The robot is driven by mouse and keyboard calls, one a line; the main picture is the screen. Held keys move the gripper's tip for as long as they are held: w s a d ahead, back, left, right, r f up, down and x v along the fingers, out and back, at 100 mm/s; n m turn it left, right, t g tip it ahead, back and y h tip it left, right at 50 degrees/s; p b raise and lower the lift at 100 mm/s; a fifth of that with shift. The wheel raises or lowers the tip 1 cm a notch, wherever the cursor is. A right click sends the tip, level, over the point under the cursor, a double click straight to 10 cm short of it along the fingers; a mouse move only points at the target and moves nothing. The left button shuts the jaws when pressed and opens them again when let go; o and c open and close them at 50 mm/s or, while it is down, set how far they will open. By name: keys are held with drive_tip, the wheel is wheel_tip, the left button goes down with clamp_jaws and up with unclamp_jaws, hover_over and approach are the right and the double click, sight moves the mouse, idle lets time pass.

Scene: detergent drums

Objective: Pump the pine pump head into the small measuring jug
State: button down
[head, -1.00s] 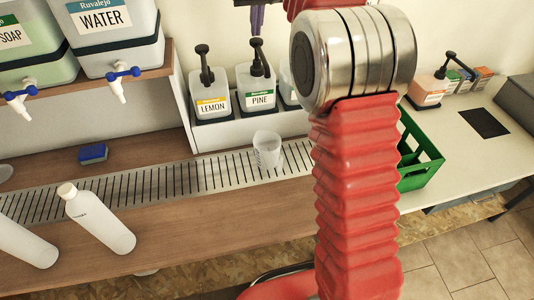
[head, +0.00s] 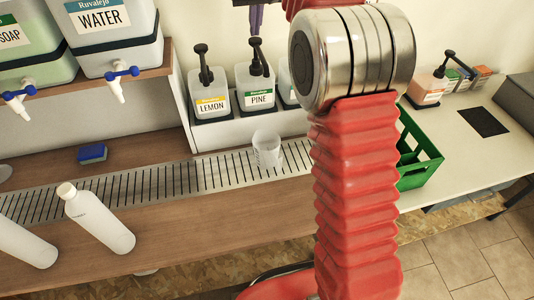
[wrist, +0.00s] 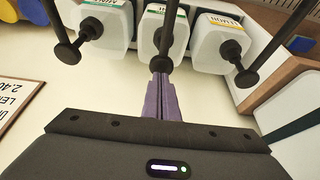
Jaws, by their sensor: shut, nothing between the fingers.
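The pine pump bottle, a white bottle with a green-edged PINE label (head: 262,98), stands in the middle of a row on a raised ledge. Its black pump head (head: 256,43) points up, and its stem and round end show at the centre of the wrist view (wrist: 161,64). My gripper (head: 256,30) is shut and empty, its purple fingers pointing down just above the pine pump head. I cannot tell whether they touch it. In the wrist view the fingers (wrist: 162,80) line up with that pump. The small clear measuring jug (head: 267,149) stands upright on the slotted drip grate below the bottle.
A lemon pump bottle (head: 210,100) stands left of pine, and a mint one (wrist: 104,25) on its other side. A green crate (head: 420,165) is at the right.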

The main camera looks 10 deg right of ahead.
sight(256, 40)
drive_tip(key=shift+f, duration=2.4)
drive_tip(key=shift+r, duration=2.45)
drive_tip(key=shift+f, duration=0.1)
drive_tip(key=shift+f, duration=2.35)
drive_tip(key=shift+r, duration=2.45)
